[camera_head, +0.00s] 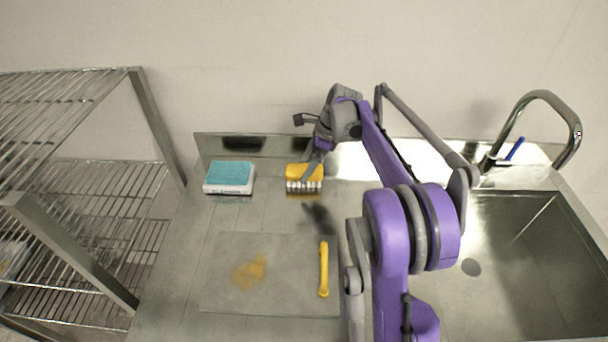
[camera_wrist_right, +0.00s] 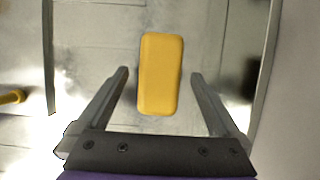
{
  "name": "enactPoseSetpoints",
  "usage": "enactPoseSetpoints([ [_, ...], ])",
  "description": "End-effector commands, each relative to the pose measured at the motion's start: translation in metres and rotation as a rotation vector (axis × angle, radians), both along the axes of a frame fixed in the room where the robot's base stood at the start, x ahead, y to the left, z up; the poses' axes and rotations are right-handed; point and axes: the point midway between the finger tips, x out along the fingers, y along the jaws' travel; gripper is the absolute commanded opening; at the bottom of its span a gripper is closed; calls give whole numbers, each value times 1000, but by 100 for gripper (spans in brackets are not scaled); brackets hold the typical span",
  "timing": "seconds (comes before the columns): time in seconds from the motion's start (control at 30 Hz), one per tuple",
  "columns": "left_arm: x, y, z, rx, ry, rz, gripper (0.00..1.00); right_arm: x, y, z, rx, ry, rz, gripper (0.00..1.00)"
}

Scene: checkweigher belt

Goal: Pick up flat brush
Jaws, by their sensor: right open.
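The flat brush (camera_head: 303,170) is a yellow block with pale bristles below it. It stands on the steel counter near the back wall. In the right wrist view the brush (camera_wrist_right: 161,74) shows from above as a yellow rounded rectangle. My right gripper (camera_head: 313,168) is at the brush, coming from behind and to its right. In the right wrist view my right gripper (camera_wrist_right: 160,76) is open, with one finger on each side of the brush and a gap at both sides. My left gripper is not in view.
A box with a blue top (camera_head: 229,177) stands left of the brush. In front lies a grey board (camera_head: 220,290) with an orange-brown stain (camera_head: 250,271) and a yellow-handled tool (camera_head: 324,268). A sink (camera_head: 530,260) with a faucet is at right, a wire rack (camera_head: 90,250) at left.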

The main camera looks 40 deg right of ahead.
Motion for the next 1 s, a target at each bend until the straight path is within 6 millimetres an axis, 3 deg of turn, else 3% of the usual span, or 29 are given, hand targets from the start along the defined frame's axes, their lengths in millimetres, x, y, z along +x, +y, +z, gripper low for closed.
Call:
enactPoseSetpoints([
  [0.2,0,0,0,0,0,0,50,5,6,-19,0,0,1,100],
  [1.0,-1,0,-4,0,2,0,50,5,6,-24,0,0,1,100],
])
